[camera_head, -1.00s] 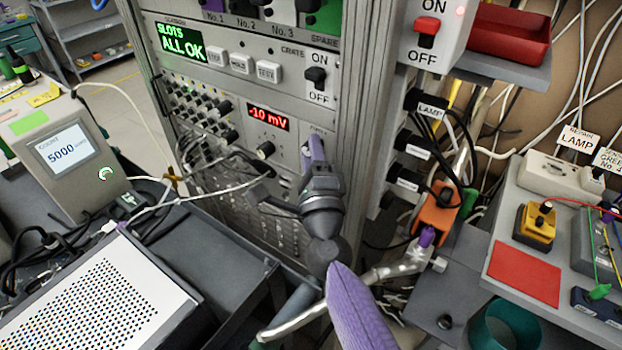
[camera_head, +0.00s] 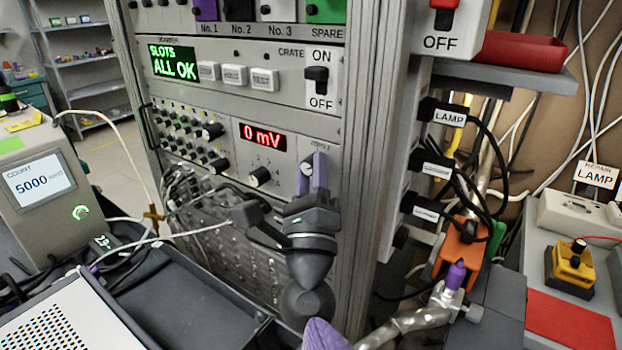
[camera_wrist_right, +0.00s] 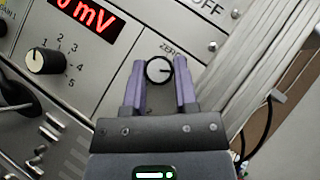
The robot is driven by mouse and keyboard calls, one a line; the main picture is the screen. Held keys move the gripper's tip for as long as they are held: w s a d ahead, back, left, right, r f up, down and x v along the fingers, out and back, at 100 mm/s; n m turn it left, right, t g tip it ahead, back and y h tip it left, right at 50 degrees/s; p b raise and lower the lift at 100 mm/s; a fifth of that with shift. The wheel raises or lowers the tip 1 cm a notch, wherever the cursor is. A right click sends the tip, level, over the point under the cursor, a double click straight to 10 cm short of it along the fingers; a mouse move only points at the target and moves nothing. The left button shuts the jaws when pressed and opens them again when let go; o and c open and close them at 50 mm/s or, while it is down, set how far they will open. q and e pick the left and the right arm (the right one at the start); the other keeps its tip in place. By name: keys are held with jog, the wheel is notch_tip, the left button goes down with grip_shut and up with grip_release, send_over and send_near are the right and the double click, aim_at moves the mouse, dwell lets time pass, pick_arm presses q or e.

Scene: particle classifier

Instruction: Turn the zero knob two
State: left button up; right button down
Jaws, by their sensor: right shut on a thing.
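The zero knob (camera_wrist_right: 159,70) is a small white-faced round knob with a dark pointer line, on the grey panel under a "ZERO" label. In the right wrist view its pointer points to the right. My right gripper (camera_wrist_right: 160,80) is shut on the knob, with one purple finger on either side of it. In the head view the right gripper (camera_head: 313,172) reaches up to the panel from below, and its fingers hide most of the knob. The red display (camera_head: 263,137) beside it reads 0 mV.
A black selector knob (camera_head: 259,176) sits left of the gripper, under the display. Cables and plugs (camera_head: 246,213) hang close to its left. The rack's metal upright (camera_head: 372,150) stands to the right. The crate switch (camera_head: 317,80) is above.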

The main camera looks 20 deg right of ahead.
jog(key=shift+c, duration=1.9)
grip_release()
jog(key=shift+f, duration=0.15)
